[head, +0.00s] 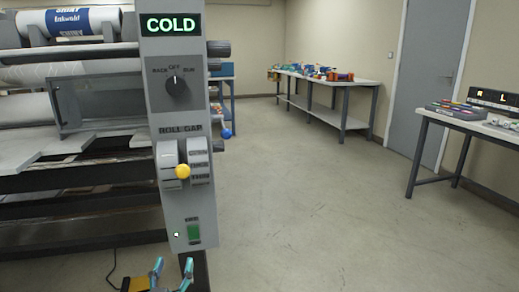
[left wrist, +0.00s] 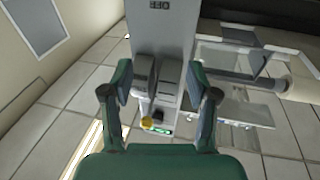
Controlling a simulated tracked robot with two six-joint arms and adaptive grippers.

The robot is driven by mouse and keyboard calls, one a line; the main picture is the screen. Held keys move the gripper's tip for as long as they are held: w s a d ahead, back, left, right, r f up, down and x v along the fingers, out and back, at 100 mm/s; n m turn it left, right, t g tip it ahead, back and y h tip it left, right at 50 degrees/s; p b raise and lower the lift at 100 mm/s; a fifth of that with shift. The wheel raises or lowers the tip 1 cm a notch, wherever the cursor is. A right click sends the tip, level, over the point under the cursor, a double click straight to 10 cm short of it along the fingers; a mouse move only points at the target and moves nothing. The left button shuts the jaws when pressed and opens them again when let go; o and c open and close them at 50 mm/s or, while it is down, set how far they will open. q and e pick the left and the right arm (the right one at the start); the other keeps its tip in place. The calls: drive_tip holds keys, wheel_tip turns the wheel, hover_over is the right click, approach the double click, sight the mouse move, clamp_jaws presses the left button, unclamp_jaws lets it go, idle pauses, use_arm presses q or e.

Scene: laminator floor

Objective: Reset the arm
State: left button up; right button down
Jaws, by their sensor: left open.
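My left gripper (head: 172,274) is low in the head view, in front of the foot of the laminator's control column (head: 182,120). It also shows in the left wrist view (left wrist: 160,82), with its two fingers apart and nothing between them. In the head view the column carries a green COLD display (head: 170,25), a dark rotary knob (head: 176,87), a yellow ball (head: 183,171) on the ROLL GAP lever and a green switch (head: 194,233). My right gripper is not in view.
The laminator's rollers (head: 70,55) and slatted bed fill the left. A long table (head: 330,80) with colourful items stands at the back. Another table (head: 470,122) with trays and a dark display stands at the right, near a grey door (head: 425,75). The middle floor is clear.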

use_arm(q)
drive_tip(key=s+d+f+g+h, duration=0.1)
drive_tip(key=s+f+g, duration=0.25)
drive_tip(key=f, duration=0.95)
drive_tip(key=s+d+f+g+h, duration=0.1)
drive_tip(key=s+f+g, duration=0.3)
drive_tip(key=f, duration=0.9)
drive_tip(key=s+d+f+n+g+h, duration=0.1)
drive_tip(key=s+d+f+g+h, duration=0.15)
drive_tip(key=s+f+g, duration=0.5)
drive_tip(key=s+d+f+n+g+h, duration=0.1)
drive_tip(key=s+d+f+g, duration=0.25)
drive_tip(key=s, duration=0.75)
wheel_tip(320, 180, up, 26)
drive_tip(key=p, duration=2.6)
drive_tip(key=shift+f+y, duration=0.15)
drive_tip(key=shift+y, duration=0.1)
